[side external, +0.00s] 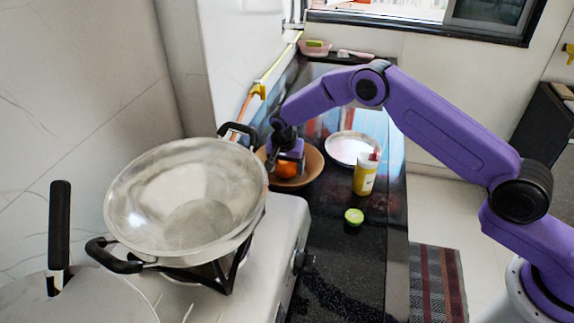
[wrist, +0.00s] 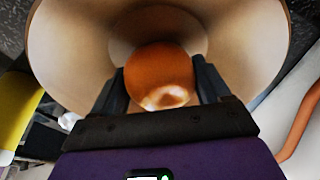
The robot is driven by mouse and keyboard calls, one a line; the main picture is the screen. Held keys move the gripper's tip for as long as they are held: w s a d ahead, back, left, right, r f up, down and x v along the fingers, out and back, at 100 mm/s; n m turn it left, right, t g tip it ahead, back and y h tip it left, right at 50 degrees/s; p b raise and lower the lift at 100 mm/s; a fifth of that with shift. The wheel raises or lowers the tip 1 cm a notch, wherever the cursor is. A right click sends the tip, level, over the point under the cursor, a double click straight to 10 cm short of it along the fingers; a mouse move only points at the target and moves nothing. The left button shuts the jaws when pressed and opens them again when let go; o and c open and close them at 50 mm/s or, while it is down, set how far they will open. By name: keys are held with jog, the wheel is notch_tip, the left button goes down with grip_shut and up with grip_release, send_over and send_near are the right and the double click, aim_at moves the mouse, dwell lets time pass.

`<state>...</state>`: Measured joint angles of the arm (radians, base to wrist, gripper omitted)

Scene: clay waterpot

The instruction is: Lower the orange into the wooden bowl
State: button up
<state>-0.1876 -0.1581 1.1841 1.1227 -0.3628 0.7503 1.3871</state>
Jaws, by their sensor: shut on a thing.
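The orange (side external: 286,169) is between the fingers of my gripper (side external: 287,160), which is shut on it. In the wrist view the orange (wrist: 160,76) sits between the two dark fingertips (wrist: 161,85), with the wooden bowl (wrist: 240,40) behind and around it. In the side view the wooden bowl (side external: 312,168) stands on the dark counter, and the orange is within its outline. I cannot tell whether the orange touches the bowl's bottom.
A large metal pan (side external: 185,195) on the stove is just left of the bowl. The dark counter in front (side external: 335,265) is clear.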

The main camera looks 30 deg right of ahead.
jog(key=o, duration=1.1)
jog(key=v, duration=1.7)
jog(key=s+a+r+n+y, duration=0.1)
jog(key=s+r+n, duration=0.45)
jog(key=s, duration=0.45)
jog(key=s+d+n, duration=0.4)
jog(key=s+n, duration=0.1)
jog(key=s, duration=0.6)
jog(key=s+d+n+g+y, duration=0.1)
jog(key=s+d+n, duration=0.4)
jog(key=s, duration=0.6)
jog(key=s+d+n+g, duration=0.1)
jog(key=s+d+n, duration=0.4)
jog(key=s, duration=0.7)
jog(key=shift+d+n+y, duration=0.25)
jog(key=shift+n+y, duration=0.05)
jog(key=shift+n, duration=0.25)
